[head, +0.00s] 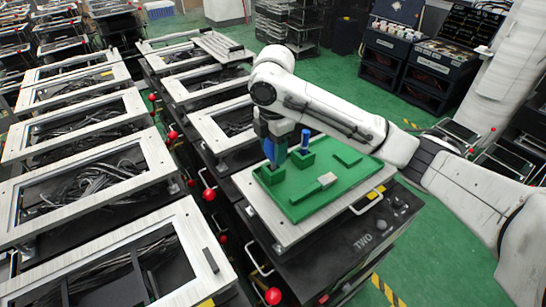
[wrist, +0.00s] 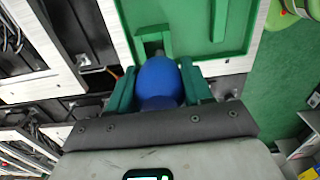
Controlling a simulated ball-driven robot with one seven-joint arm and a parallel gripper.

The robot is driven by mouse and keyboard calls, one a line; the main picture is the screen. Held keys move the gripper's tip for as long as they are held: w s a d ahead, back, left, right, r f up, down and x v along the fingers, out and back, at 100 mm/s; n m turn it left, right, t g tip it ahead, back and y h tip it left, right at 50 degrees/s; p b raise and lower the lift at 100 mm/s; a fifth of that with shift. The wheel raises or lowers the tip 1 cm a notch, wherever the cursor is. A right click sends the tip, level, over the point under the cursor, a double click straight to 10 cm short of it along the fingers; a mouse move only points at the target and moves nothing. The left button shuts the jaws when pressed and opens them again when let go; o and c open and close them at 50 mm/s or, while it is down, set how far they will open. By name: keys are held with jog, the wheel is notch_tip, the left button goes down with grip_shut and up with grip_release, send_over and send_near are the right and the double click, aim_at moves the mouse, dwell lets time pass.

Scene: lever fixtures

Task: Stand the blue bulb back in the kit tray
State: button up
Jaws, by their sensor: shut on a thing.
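My gripper (wrist: 158,88) is shut on the blue bulb (wrist: 160,78), with a teal finger on each side of its round body. In the head view my gripper (head: 272,158) points down over the near-left corner of the green kit tray (head: 310,208), just above a small green holder (head: 268,175). In the wrist view the bulb's grey tip points at a green raised holder (wrist: 153,38) in the tray. Whether the tip is inside the holder or just above it I cannot tell.
A blue upright piece (head: 305,140) stands in another green holder (head: 301,159), close right of my gripper. A pale grey block (head: 327,180) lies in the tray. Open-framed cable units (head: 85,185) line the left.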

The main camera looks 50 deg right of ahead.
aim_at(273, 158)
jog(key=f, duration=0.2)
jog(key=f+p, duration=0.1)
jog(key=shift+w+d+f, duration=0.1)
jog(key=shift+w+d, duration=0.2)
jog(key=shift+f, duration=0.4)
jog(key=shift+f, duration=0.1)
jog(key=o, duration=0.7)
notch_tip(273, 158, up, 12)
jog(key=shift+r+b, duration=0.15)
jog(key=shift+b, duration=0.3)
